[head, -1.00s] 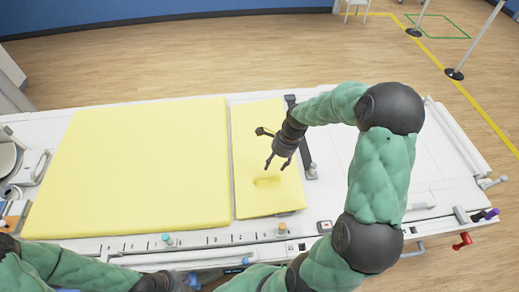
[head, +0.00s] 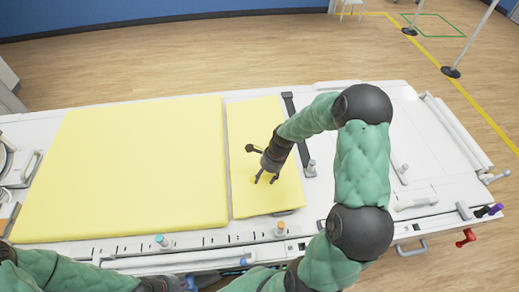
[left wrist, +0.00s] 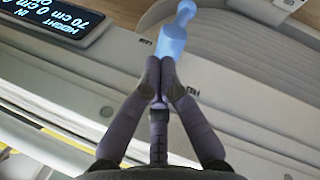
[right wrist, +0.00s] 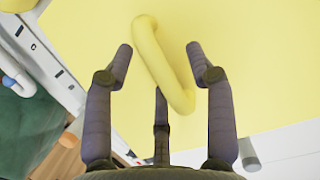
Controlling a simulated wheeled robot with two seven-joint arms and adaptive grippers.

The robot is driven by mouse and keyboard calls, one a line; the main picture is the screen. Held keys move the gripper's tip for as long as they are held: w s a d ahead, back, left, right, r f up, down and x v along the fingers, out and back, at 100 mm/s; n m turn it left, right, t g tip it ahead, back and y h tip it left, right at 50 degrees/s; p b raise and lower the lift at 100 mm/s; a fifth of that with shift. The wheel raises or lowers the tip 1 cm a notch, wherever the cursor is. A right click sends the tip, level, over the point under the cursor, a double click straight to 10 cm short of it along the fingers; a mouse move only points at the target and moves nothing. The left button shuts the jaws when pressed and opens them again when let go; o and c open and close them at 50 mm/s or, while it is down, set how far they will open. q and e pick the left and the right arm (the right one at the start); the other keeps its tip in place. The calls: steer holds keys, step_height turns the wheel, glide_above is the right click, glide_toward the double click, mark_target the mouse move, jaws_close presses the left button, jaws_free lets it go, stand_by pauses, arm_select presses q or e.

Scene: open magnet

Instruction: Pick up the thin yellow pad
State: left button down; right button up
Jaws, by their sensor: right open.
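The thin yellow pad (head: 250,125) lies flat on the white table, just right of a larger yellow pad. It carries a raised yellow loop handle, seen in the right wrist view (right wrist: 163,65). In the head view my right gripper mostly hides this handle. My right gripper (head: 265,182) points down over the near half of the pad. In the right wrist view its open fingers (right wrist: 160,50) stand on either side of the handle, apart from it. My left gripper (left wrist: 159,72) has its fingertips together beside a blue knob (left wrist: 176,38); I cannot tell whether they touch it.
The larger yellow pad (head: 130,160) covers the left of the white table (head: 385,140). A dark strip (head: 291,105) and a small grey-topped peg (head: 310,168) stand right of the thin pad. Small knobs line the near edge. The table's right part is mostly clear.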

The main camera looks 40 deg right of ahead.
jaws_close()
stand_by(0.3)
